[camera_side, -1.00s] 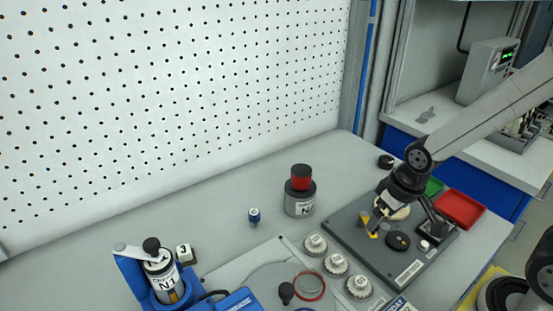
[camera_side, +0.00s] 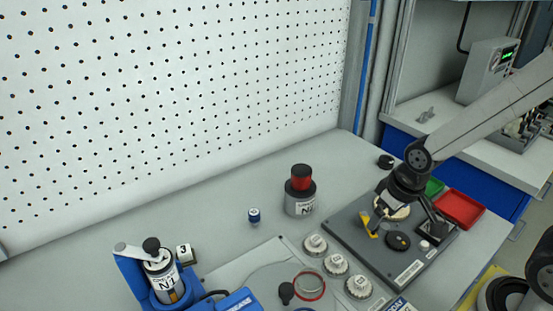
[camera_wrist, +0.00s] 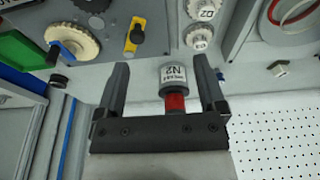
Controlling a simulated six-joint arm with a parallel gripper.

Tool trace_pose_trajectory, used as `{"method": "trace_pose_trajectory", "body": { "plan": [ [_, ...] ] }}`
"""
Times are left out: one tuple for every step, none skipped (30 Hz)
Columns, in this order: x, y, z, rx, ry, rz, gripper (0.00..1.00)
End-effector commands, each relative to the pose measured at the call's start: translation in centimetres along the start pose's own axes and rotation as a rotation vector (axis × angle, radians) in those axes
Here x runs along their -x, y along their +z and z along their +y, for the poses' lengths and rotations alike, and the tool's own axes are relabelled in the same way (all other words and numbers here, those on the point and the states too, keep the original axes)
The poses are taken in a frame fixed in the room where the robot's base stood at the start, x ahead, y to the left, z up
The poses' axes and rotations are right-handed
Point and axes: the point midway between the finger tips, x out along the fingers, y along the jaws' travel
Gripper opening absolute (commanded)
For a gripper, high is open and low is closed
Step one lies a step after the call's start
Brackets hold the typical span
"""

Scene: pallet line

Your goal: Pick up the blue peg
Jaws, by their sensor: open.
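The blue peg (camera_side: 254,215) is a small blue cylinder with a pale top. It stands on the grey bench in the side view, left of the canister marked N2. In the wrist view a small blue thing (camera_wrist: 220,76), likely the peg, shows beside the right finger, partly hidden. My gripper (camera_side: 407,222) is open and empty above the dark fixture plate, well to the right of the peg. In the wrist view its two fingers (camera_wrist: 160,70) are spread apart, with the N2 canister (camera_wrist: 174,80) seen between them in the background.
The grey and red N2 canister (camera_side: 301,195) stands between my gripper and the peg. The fixture plate (camera_side: 408,268) holds a yellow piece (camera_side: 369,225). Red tray (camera_side: 460,208) is at right.

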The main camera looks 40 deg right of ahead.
Motion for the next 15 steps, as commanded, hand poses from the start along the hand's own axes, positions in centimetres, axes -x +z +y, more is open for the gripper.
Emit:
{"method": "trace_pose_trajectory", "body": {
  "plan": [
    [0.00, 0.00, 0.00, 0.000, 0.000, 0.000, 0.88],
    [0.00, 0.00, 0.00, 0.000, 0.000, 0.000, 0.88],
    [0.00, 0.00, 0.00, 0.000, 0.000, 0.000, 0.88],
    [0.00, 0.00, 0.00, 0.000, 0.000, 0.000, 0.88],
    [0.00, 0.00, 0.00, 0.000, 0.000, 0.000, 0.88],
    [0.00, 0.00, 0.00, 0.000, 0.000, 0.000, 0.88],
    [0.00, 0.00, 0.00, 0.000, 0.000, 0.000, 0.88],
    [0.02, -0.01, -0.01, 0.000, 0.000, 0.000, 0.88],
    [0.06, -0.03, -0.01, 0.000, 0.000, 0.001, 0.88],
    [0.11, -0.05, -0.01, 0.000, 0.000, 0.001, 0.88],
    [0.18, -0.07, -0.01, 0.000, 0.000, 0.001, 0.88],
    [0.32, -0.12, -0.01, 0.000, 0.000, 0.002, 0.88],
    [0.46, -0.18, -0.01, 0.000, 0.000, 0.003, 0.88],
    [0.63, -0.25, -0.01, 0.000, 0.000, 0.004, 0.88],
    [0.89, -0.32, -0.01, 0.000, 0.000, 0.004, 0.88]
  ]
}}
